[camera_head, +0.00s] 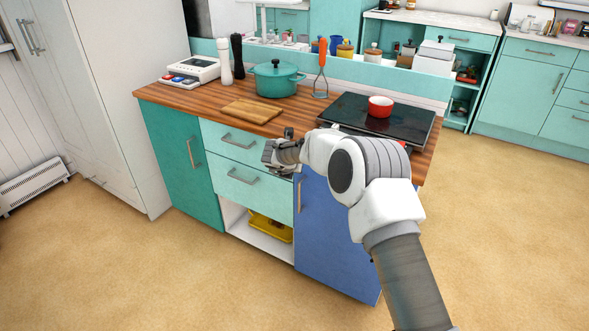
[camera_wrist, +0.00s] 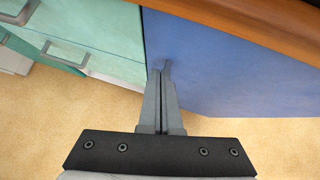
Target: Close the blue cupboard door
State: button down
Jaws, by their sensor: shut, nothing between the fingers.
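The blue cupboard door (camera_head: 337,240) is at the right end of the island's front, below the worktop. It looks flush, or nearly flush, with the drawer fronts beside it. Its upright metal handle (camera_head: 299,195) is near its left edge. The door also fills the upper right of the wrist view (camera_wrist: 235,75). My gripper (camera_wrist: 162,70) is shut and empty, its fingertips in front of the door's left part. I cannot tell whether they touch it. In the head view my arm hides the door's upper right part.
Light teal drawers (camera_head: 247,182) with bar handles are left of the door, above an open shelf with a yellow item (camera_head: 270,228). The wooden worktop (camera_head: 195,100) overhangs the front and carries a hob with a red pot (camera_head: 380,106). The floor in front is clear.

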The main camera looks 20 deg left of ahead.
jog(key=a+p+v, duration=0.2)
jog(key=v, duration=0.8)
jog(key=s+d+r+n+t+y, duration=0.1)
jog(key=d+r+n+y, duration=0.25)
jog(key=r+n, duration=0.65)
jog(key=s+d+r+n+t+y, duration=0.2)
jog(key=d+r+n, duration=0.3)
jog(key=r, duration=0.9)
jog(key=s+d+r+n+g, duration=0.2)
jog(key=s+d+r+n, duration=0.1)
jog(key=s+d+n, duration=0.9)
jog(key=s+d+f+n+g+h, duration=0.2)
jog(key=s+d+f+n, duration=0.2)
jog(key=s+d, duration=0.55)
jog(key=s+d+f+n+g+h, duration=0.2)
jog(key=s+d+f+n+h, duration=0.25)
jog(key=s, duration=0.85)
notch_tip(320, 180, up, 18)
jog(key=d+y+p, duration=0.1)
jog(key=d+p, duration=0.1)
jog(key=p, duration=1.6)
jog(key=shift+s+d+n, duration=0.2)
jog(key=shift+s+n, duration=0.15)
jog(key=shift+s, duration=0.05)
